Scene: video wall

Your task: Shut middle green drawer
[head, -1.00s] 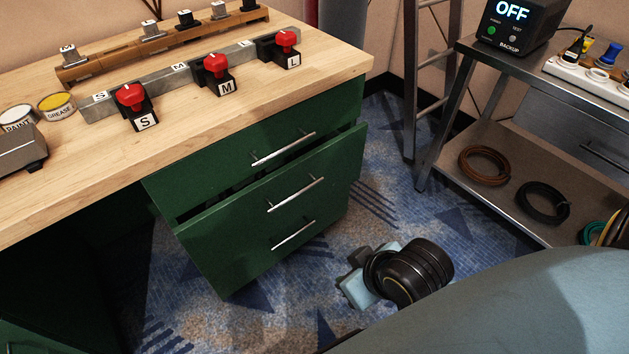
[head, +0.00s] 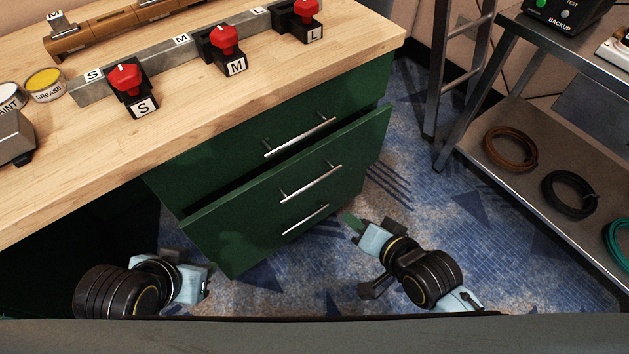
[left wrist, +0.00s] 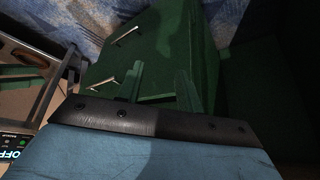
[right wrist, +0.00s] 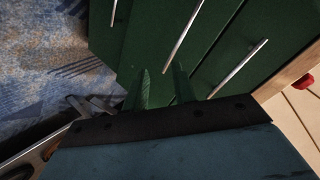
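The green middle drawer (head: 250,213) stands pulled out below the wooden worktop, with a dark gap behind its top edge. Its silver bar handle (head: 311,183) faces me and shows in the right wrist view (right wrist: 183,38). My right gripper (head: 353,227) is low, just right of the drawer front and apart from it in the head view. Its two green fingers (right wrist: 161,88) stand apart with nothing between them. My left gripper (head: 207,278) is low, left of and below the drawer front. Its fingers (left wrist: 159,85) are also apart and empty.
The top drawer handle (head: 300,137) and bottom handle (head: 305,219) sit above and below. Red switches (head: 126,77) stand on the worktop (head: 180,120). A metal shelf cart (head: 535,150) with coiled cables and a ladder stand right. Carpet between is clear.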

